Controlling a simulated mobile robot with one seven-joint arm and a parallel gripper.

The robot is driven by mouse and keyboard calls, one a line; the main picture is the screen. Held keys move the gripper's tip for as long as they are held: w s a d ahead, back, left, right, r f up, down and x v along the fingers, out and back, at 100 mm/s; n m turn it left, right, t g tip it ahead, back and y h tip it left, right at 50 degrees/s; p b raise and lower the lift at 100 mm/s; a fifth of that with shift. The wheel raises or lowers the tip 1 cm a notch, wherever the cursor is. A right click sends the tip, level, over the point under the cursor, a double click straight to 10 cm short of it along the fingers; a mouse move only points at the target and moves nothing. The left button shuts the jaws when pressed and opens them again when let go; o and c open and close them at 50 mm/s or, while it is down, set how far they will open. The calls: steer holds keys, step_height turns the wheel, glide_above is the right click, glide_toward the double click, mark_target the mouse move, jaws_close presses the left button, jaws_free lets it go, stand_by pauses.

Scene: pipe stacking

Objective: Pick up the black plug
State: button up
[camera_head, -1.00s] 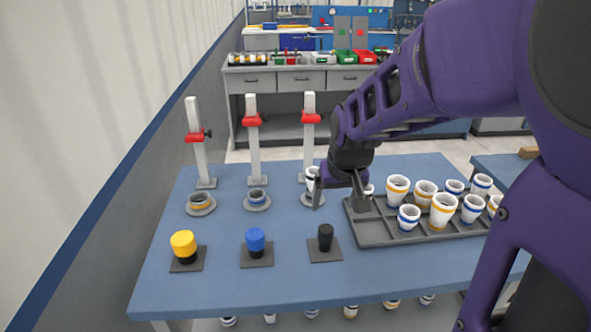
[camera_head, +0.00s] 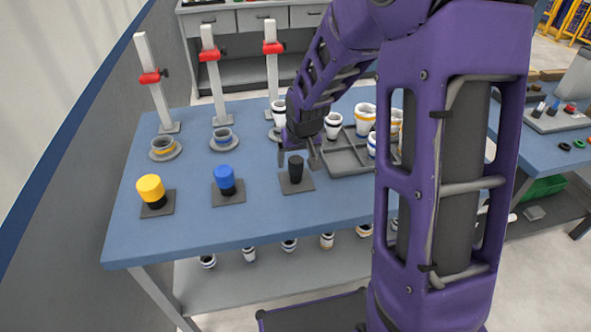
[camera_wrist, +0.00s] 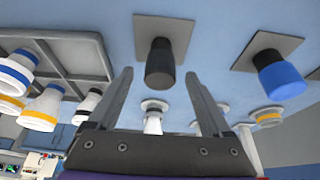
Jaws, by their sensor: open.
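The black plug (camera_head: 296,169) stands upright on a small dark square plate (camera_head: 304,184) near the middle of the blue table. In the wrist view the black plug (camera_wrist: 160,66) shows between and beyond the two fingers. My gripper (camera_head: 299,158) is open and empty, close to the plug, with its fingers apart. I cannot tell the exact gap between fingers and plug.
A blue plug (camera_head: 224,178) and a yellow plug (camera_head: 151,188) stand on plates to the left. A grey tray (camera_head: 345,160) of white cups lies to the right.

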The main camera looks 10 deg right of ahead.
steer(key=shift+x, duration=1.2)
jaws_close()
